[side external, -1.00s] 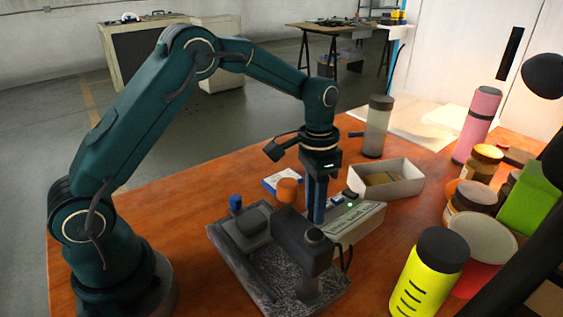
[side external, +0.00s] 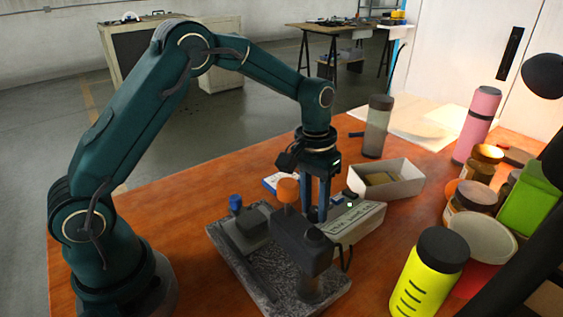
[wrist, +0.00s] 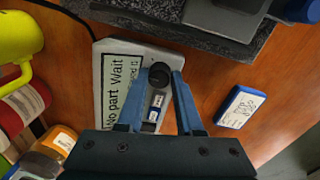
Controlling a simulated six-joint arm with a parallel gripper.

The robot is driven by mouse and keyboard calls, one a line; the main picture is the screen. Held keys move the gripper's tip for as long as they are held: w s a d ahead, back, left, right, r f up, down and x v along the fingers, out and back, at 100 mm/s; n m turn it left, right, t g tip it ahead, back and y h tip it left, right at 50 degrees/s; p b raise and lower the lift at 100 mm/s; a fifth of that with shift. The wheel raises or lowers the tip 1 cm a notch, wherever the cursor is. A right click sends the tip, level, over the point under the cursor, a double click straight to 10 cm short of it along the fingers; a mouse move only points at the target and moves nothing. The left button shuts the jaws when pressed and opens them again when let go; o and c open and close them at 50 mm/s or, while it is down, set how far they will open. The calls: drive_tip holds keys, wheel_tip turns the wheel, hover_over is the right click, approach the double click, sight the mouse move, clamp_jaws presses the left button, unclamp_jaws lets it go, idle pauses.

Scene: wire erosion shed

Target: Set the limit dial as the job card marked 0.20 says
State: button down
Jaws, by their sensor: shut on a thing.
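The control box (side external: 357,219) stands on the bench with a printed label and a small green light. Its black dial (wrist: 159,76) shows in the wrist view between the tips of my blue fingers. My gripper (wrist: 160,82) is shut on the dial from above. In the side view my gripper (side external: 317,214) points straight down behind the gauge head (side external: 300,242), which hides the tips and the dial. A white card with a blue edge (wrist: 241,107) lies on the bench to the right in the wrist view; its handwriting is too small to read.
The gauge's granite base (side external: 262,285) carries a column and a blue knob (side external: 236,203). A white open bin (side external: 404,187) stands behind the box. A yellow bottle (side external: 428,282), a pink bottle (side external: 476,128) and several jars crowd the right side.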

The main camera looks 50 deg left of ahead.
sight(313, 208)
drive_tip(key=c, duration=0.6)
unclamp_jaws()
drive_tip(key=shift+o, duration=0.2)
drive_tip(key=shift+a+r, duration=0.15)
drive_tip(key=shift+r, duration=2.45)
